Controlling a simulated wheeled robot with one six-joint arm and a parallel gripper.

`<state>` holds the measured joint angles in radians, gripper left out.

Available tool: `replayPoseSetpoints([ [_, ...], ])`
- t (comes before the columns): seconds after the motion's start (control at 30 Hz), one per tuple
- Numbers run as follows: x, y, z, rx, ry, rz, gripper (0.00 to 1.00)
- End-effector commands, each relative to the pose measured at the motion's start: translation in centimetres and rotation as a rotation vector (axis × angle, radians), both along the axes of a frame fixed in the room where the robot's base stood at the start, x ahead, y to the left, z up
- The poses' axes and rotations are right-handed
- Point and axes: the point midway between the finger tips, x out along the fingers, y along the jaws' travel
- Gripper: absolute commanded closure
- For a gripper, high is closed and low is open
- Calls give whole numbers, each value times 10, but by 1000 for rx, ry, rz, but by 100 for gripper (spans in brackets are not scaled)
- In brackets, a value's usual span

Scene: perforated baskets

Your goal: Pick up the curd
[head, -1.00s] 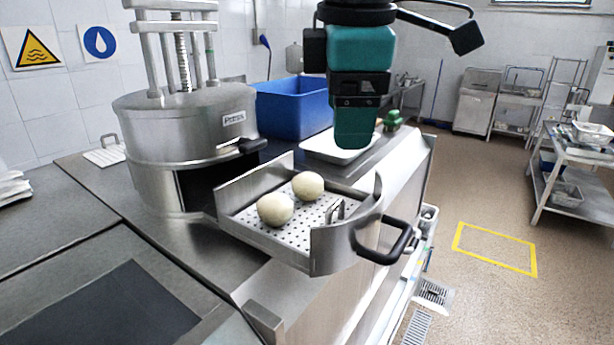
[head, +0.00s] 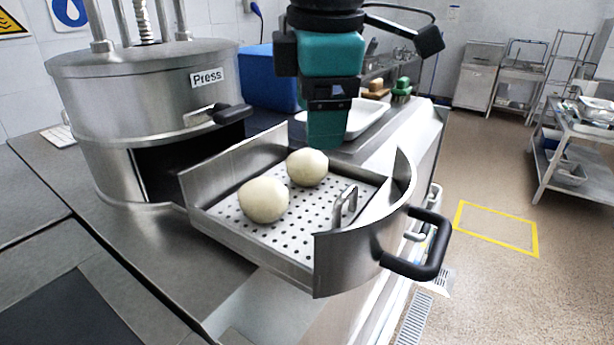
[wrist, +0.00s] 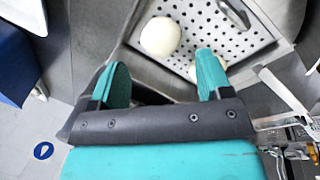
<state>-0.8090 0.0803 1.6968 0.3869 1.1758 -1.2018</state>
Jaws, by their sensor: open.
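Two round cream-white curds sit on the perforated floor of a pulled-out steel drawer (head: 250,262). The nearer curd (head: 264,199) is at the left and the farther curd (head: 307,167) is behind it to the right. In the wrist view one curd (wrist: 160,37) shows whole above the fingers, and another (wrist: 194,72) is mostly hidden behind the right finger. My gripper (head: 325,140) hangs fingers-down above the back of the drawer, just above the farther curd in the picture. In the wrist view my gripper (wrist: 160,78) has its two teal fingers apart with nothing between them.
The steel press (head: 150,110) stands left of the drawer. A small metal loop (head: 345,205) rises from the drawer floor, and a black handle (head: 430,250) sticks out at its front. A white tray (head: 365,120) and blue bin (head: 270,80) are behind.

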Motion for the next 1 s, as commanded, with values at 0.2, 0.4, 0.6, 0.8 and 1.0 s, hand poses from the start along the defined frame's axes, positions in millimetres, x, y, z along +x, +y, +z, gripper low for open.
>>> replayPoseSetpoints([
  [0.2, 5, 0, -20, -2, 1, -1, 28],
  [0.4, 10, 6, -40, -5, 5, 0, 28],
  [0.6, 15, 8, -67, -2, 2, 0, 28],
  [0.8, 16, 9, -72, 0, 0, 0, 28],
  [1.0, 16, 9, -72, 0, 0, 0, 58],
])
